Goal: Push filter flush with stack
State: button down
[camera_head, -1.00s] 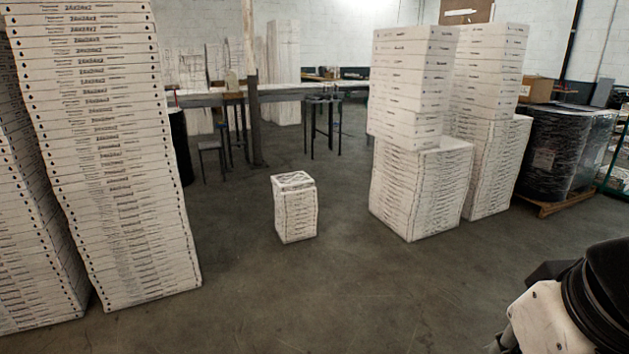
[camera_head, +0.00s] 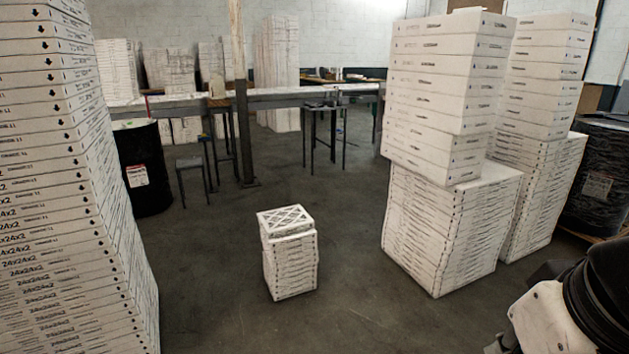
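A short stack of white boxed filters (camera_head: 290,267) stands alone on the floor at the middle of the head view. Its top filter (camera_head: 285,220) has a lattice pattern on its upper face and sits a little out of line with the boxes below, sticking out to the left. My gripper is not in the view; only a white and black part of my arm shows at the lower right. Nothing touches the stack.
Tall stacks of boxes stand close at left (camera_head: 75,200) and right (camera_head: 450,220). A black drum (camera_head: 143,170), a stool (camera_head: 193,180) and a long workbench (camera_head: 270,98) are behind. Grey floor (camera_head: 340,320) is open around the short stack.

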aim_at(283, 221)
jog(key=i, duration=1.05)
jog(key=i+z, duration=0.1)
jog(key=i, duration=0.9)
jog(key=i+u, duration=0.15)
jog(key=i, duration=0.35)
jog(key=i+l+u, duration=0.15)
jog(key=i, duration=0.35)
jog(key=i+u, duration=0.15)
jog(key=i, duration=0.35)
jog(key=i+l+u, duration=0.15)
jog(key=i, duration=0.35)
jog(key=i+l+u, duration=0.3)
jog(key=i, duration=0.2)
